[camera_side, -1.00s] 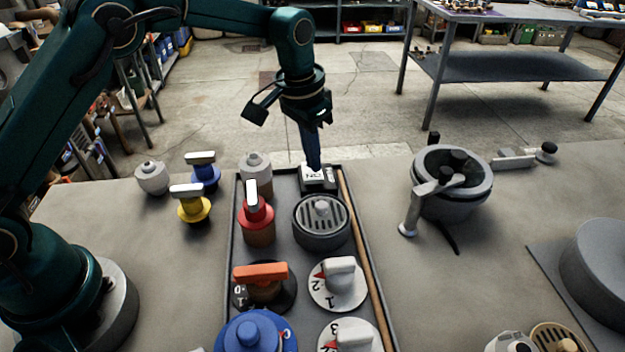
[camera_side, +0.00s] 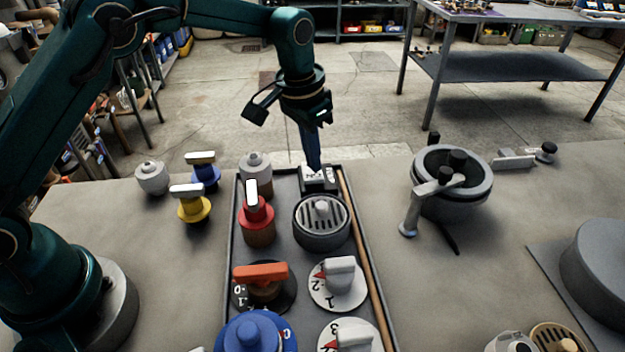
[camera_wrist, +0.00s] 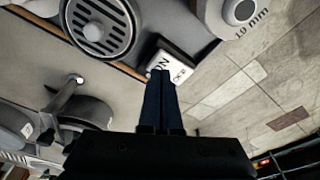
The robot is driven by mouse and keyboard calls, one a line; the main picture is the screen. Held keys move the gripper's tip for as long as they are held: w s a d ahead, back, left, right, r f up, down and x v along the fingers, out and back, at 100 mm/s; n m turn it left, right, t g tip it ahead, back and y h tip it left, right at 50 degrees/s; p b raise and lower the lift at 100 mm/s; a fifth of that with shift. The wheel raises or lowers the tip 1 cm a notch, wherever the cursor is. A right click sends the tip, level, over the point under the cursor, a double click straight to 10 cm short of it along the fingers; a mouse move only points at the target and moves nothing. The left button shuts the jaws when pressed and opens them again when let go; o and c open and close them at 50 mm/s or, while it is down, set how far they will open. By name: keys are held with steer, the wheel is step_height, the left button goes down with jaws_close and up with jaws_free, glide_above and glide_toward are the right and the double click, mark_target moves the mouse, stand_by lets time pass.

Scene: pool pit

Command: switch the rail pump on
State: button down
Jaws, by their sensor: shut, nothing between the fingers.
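A rocker switch (camera_side: 322,180) with a white face on a dark body sits at the far right end of the tray. In the wrist view the switch (camera_wrist: 172,62) shows "ON" lettering on its white face. My gripper (camera_side: 315,168) is shut and empty and points down at the switch from above. Its fingertips (camera_wrist: 161,73) overlap the switch's edge in the wrist view and appear to touch it. The tips hide part of the face.
The dark tray (camera_side: 277,210) also holds a grated round fitting (camera_side: 322,222), a red knob (camera_side: 256,215), an orange-handled dial (camera_side: 261,277), white dials and a blue knob (camera_side: 250,333). A grey pot-like fitting (camera_side: 452,185) stands to the right. Loose knobs stand left.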

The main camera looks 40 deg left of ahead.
mark_target(312, 176)
steer(key=shift+f, duration=0.95)
stand_by(0.6)
steer(key=shift+r, duration=3.55)
